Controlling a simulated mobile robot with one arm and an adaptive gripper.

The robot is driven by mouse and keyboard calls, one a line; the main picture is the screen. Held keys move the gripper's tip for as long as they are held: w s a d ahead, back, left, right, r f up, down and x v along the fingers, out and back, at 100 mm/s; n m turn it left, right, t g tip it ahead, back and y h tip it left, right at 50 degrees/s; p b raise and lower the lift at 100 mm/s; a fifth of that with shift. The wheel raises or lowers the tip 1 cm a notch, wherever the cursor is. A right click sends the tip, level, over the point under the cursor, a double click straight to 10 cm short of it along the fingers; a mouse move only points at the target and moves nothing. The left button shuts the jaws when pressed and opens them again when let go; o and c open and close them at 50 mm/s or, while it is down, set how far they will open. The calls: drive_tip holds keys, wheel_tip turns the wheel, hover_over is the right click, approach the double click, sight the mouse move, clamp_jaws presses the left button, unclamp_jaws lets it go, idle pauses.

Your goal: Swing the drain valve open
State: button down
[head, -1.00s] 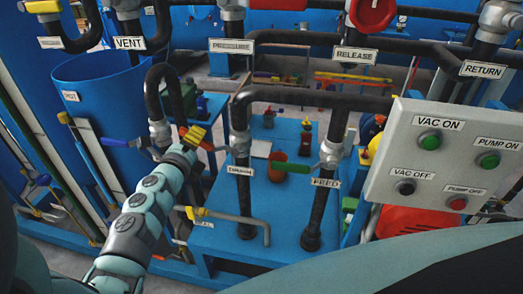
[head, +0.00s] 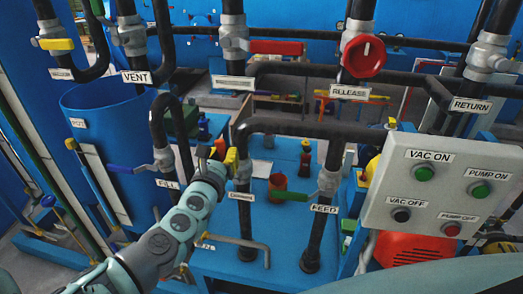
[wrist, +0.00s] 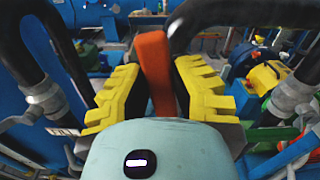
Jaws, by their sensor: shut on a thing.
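The drain valve (head: 241,172) sits on a black vertical pipe above the drain label (head: 241,196), just left of the feed pipe. Its orange-red handle (head: 219,147) also shows upright in the middle of the wrist view (wrist: 154,70). My gripper (head: 221,155) has yellow ridged finger pads, one on each side of this handle, and is shut on it. In the head view the gripper lies close to the left of the drain pipe and partly hides the valve. The join of handle and valve is hidden.
The fill valve's blue handle (head: 131,169) is left of my gripper. The feed valve's green handle (head: 293,196) points left toward the drain pipe. A grey control box (head: 440,190) stands at the right. A black pipe (head: 300,126) arches between drain and feed.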

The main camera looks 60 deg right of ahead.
drive_tip(key=shift+s+d+r+m+p, duration=0.1)
drive_tip(key=shift+s+d+m+p, duration=0.3)
drive_tip(key=shift+s+m, duration=0.5)
drive_tip(key=c, duration=0.8)
unclamp_jaws()
drive_tip(key=shift+d, duration=0.1)
drive_tip(key=v, duration=1.2)
drive_tip(key=shift+w, duration=0.1)
